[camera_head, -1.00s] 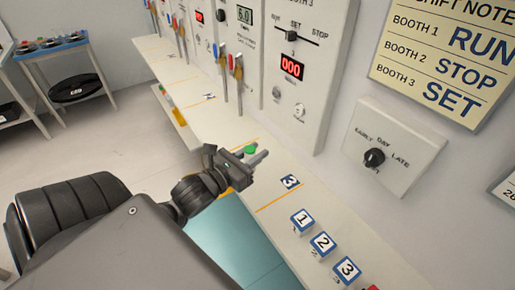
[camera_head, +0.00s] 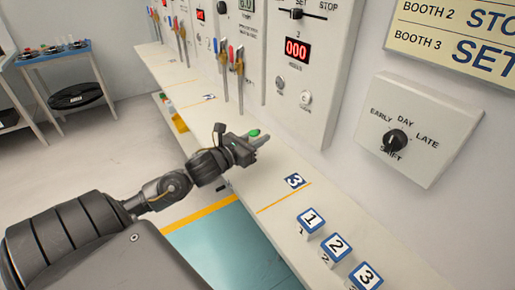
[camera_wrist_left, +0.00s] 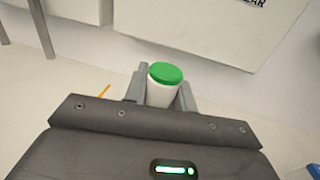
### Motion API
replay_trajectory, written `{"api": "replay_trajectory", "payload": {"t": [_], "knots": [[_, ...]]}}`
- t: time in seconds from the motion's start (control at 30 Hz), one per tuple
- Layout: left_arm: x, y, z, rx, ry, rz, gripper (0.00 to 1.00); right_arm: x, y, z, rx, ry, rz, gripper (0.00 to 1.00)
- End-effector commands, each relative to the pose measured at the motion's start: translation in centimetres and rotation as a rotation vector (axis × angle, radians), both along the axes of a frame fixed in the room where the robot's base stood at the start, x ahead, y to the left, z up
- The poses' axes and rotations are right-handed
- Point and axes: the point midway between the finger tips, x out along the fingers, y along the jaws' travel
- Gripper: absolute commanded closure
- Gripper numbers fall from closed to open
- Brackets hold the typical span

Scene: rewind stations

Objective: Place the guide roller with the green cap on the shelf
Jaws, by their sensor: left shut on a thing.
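My left gripper (camera_head: 258,139) is shut on the guide roller, whose green cap (camera_head: 254,132) shows between the fingers in the head view. In the left wrist view the roller is a white cylinder (camera_wrist_left: 159,94) with a green cap (camera_wrist_left: 166,72), held upright between the two grey fingers. The gripper is over the pale ledge (camera_head: 270,185) that runs along the wall panels. I cannot tell in the head view whether the roller touches the ledge. My right gripper is not in view.
Blocks numbered 1 (camera_head: 310,220), 2 (camera_head: 336,247) and 3 (camera_head: 366,275) stand on the near ledge. A number 3 label (camera_head: 294,181) lies near an orange line. A blue-topped cart (camera_head: 53,53) with several small capped items stands at the far left. Wall panels rise behind the ledge.

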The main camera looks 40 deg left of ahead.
Motion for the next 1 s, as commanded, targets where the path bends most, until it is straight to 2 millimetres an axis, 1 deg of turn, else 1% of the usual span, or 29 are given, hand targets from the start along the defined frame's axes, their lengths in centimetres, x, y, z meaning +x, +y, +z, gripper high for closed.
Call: {"api": "replay_trajectory", "payload": {"t": [0.1, 0.3, 0.37, 0.5, 0.6, 1.0], "knots": [[0.6, 0.4, -0.8, 0.0, -0.001, 0.0, 0.97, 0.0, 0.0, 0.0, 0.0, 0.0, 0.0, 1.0], [0.8, 0.6, -1.2, 0.0, -0.001, 0.0, 0.97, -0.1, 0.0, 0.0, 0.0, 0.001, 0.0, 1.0], [1.2, 0.9, -1.8, -0.001, 0.001, 0.001, 0.97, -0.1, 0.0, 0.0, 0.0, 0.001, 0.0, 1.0], [1.1, 0.9, -3.8, -0.003, 0.001, 0.002, 0.97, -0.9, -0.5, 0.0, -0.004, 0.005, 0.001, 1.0], [1.1, 0.8, -4.5, -0.002, -0.001, 0.0, 0.97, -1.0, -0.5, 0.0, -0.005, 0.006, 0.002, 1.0], [1.0, 0.8, -4.8, 0.0, -0.001, -0.001, 0.97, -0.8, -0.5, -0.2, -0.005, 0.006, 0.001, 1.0]]}}
